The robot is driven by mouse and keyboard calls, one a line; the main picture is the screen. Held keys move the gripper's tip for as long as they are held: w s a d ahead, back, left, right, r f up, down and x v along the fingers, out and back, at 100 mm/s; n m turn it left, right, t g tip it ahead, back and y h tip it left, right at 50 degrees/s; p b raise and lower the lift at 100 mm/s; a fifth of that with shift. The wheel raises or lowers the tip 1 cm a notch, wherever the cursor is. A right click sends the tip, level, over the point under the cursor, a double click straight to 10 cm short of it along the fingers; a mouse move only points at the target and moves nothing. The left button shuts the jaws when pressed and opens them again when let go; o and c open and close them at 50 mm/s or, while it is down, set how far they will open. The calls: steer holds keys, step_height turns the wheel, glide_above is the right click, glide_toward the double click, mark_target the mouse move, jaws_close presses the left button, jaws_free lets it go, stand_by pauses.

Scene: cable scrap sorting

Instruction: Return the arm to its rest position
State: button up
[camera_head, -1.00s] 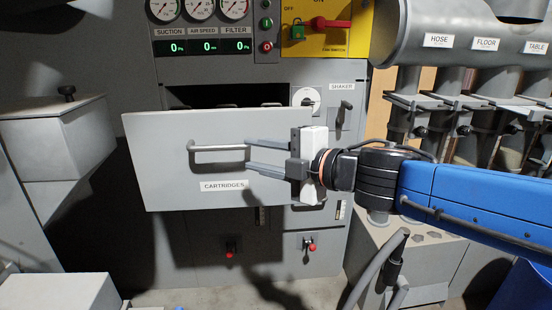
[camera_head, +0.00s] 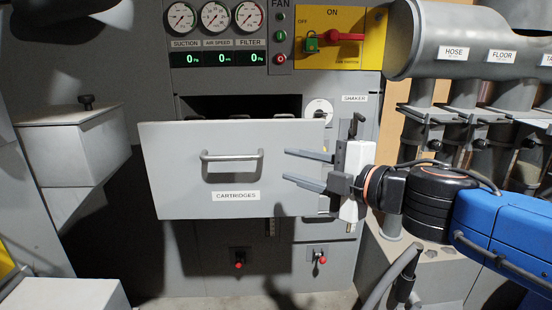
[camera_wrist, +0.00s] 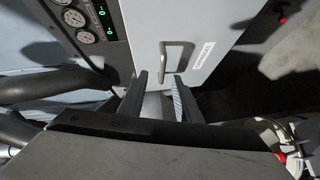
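My gripper (camera_head: 286,165) is open and empty, with its two fingers apart and pointing left in the head view. It is in front of the right part of the grey CARTRIDGES drawer (camera_head: 180,175). The fingertips are right of the drawer's bar handle (camera_head: 232,178) and clear of it. The drawer stands pulled out, with a dark opening above its front. In the wrist view, the open fingers of my gripper (camera_wrist: 160,78) point towards the handle (camera_wrist: 176,56), with nothing between them.
The yellow fan switch panel (camera_head: 330,45) and gauges (camera_head: 215,17) are above the drawer. Grey pipes with valves (camera_head: 455,125) stand at the right. A grey hose (camera_head: 385,272) is low at the right. A grey box (camera_head: 75,145) juts out at the left.

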steer(key=w+d+f+m+h, duration=0.1)
steer(key=d+f+m+h, duration=0.1)
steer(key=d+m+h, duration=0.3)
steer(key=w+d+f+m+t+h, duration=0.1)
steer(key=d+f+m+h, duration=0.2)
steer(key=d, duration=0.5)
steer(key=w+d+f+m+h, duration=0.1)
steer(key=d+f+m+h, duration=0.15)
steer(key=d+m, duration=0.35)
steer(key=s+d+f+m+g+h, duration=0.2)
steer(key=s+d+f+m+g, duration=0.25)
steer(key=s+f+m, duration=0.35)
steer(key=s+a+f+m+g+y, duration=0.1)
steer(key=s+f+g, duration=0.3)
steer(key=s+f, duration=0.4)
steer(key=shift+a+f+m+y, duration=0.4)
steer(key=shift+a+f+y, duration=0.05)
steer(key=shift+a, duration=0.05)
steer(key=shift+w+g, duration=0.2)
steer(key=shift+g, duration=0.05)
